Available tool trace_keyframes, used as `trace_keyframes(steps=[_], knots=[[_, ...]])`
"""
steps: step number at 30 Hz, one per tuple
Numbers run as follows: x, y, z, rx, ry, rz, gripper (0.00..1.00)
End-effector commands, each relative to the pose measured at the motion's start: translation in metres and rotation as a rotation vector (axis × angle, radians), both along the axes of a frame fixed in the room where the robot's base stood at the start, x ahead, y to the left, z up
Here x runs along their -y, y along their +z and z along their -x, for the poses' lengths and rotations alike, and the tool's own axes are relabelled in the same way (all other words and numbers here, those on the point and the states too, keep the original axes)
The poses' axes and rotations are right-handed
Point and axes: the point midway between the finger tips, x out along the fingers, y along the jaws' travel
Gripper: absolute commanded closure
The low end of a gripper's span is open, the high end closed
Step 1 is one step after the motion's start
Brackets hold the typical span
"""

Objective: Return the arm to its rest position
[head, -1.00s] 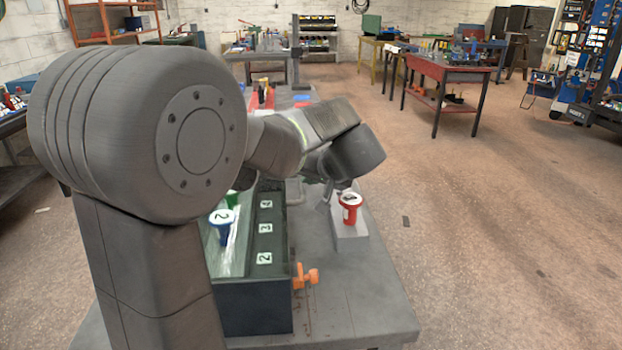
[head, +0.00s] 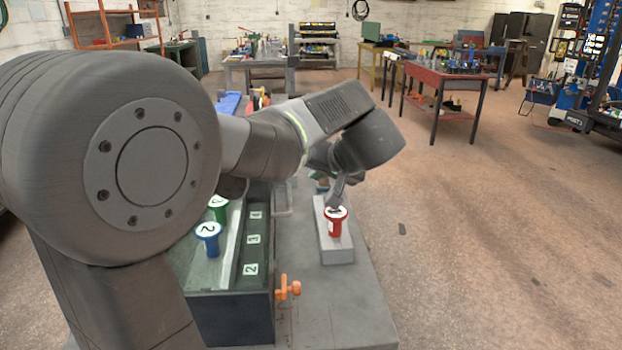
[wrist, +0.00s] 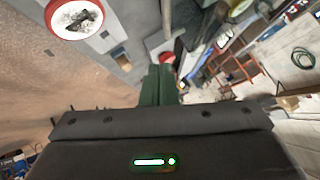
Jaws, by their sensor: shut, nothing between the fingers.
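My gripper (head: 341,190) hangs from the bent arm beside the red peg in the head view. Its fingers are shut and hold nothing. The red peg (head: 335,228) stands upright on a grey block (head: 337,255), with a white top bearing a dark mark. Its top also shows at the upper left of the wrist view (wrist: 76,17), apart from the fingers (wrist: 158,85). The gripper overlaps the peg's top edge in the head view, so the exact gap cannot be told.
A dark tray (head: 233,312) on the grey bench (head: 352,318) holds a blue peg (head: 208,240) and a green peg (head: 218,206), beside numbered labels. An orange clamp (head: 288,287) sticks out from its side. Open floor lies to the right.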

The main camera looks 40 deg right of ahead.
Motion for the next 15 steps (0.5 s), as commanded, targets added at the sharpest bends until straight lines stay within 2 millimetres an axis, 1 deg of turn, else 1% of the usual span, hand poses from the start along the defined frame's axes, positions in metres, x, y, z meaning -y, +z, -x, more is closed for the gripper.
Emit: trace_keyframes(steps=[1,6,10,15], knots=[[0.000,0.007,0.009,0.001,-0.004,0.002,1.00],[-0.001,0.020,0.026,0.002,-0.003,0.003,1.00],[-0.002,0.025,0.032,0.001,-0.002,0.001,1.00],[-0.002,0.025,0.033,0.001,-0.001,0.002,1.00]])
